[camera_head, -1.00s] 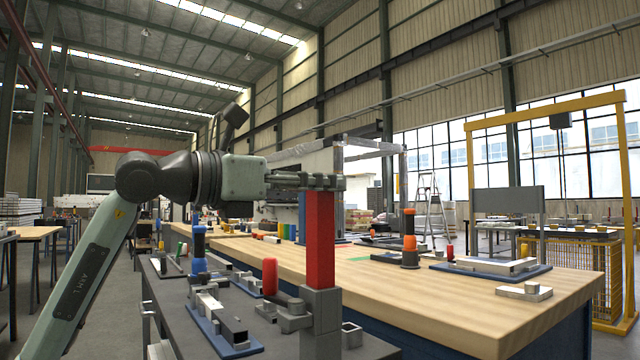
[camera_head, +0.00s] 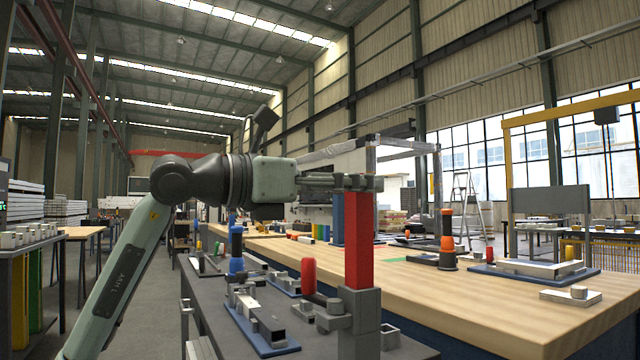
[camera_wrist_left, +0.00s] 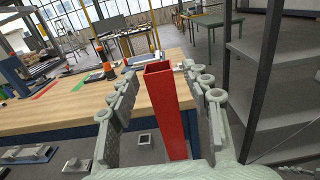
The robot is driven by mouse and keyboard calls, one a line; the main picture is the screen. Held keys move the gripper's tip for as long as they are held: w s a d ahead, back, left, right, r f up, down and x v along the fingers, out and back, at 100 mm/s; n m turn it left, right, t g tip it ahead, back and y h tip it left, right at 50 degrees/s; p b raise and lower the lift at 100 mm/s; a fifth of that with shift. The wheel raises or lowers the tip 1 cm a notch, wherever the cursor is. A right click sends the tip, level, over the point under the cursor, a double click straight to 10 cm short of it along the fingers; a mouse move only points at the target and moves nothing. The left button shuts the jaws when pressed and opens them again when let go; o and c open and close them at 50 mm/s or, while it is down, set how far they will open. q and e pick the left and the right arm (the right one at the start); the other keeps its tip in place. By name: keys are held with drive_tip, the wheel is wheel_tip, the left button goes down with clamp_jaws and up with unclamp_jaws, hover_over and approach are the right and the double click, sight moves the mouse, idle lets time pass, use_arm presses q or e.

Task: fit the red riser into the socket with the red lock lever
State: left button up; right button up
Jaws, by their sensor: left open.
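The red riser (camera_head: 359,240) stands upright at the grey socket block (camera_head: 358,310). Its lower end meets the top of the block, and how deep it sits cannot be seen. The red lock lever (camera_head: 308,277) stands upright just left of the socket. My left gripper (camera_head: 358,183) is level with the riser's top. In the left wrist view the gripper (camera_wrist_left: 162,85) is open, one finger on each side of the riser (camera_wrist_left: 165,110), with gaps showing. The riser's open square top faces the camera there. My right gripper is not in view.
A blue-handled fixture (camera_head: 236,262) and a blue-based fixture (camera_head: 262,330) lie on the dark bench left of the socket. The wooden table (camera_head: 480,290) is behind and right, with an orange-handled tool (camera_head: 447,240) on it. A square grey tube piece (camera_head: 390,336) sits right of the socket.

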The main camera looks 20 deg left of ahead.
use_arm(q)
drive_tip(key=v, duration=1)
drive_tip(key=shift+s+a, duration=0.25)
drive_tip(key=shift+s, duration=0.1)
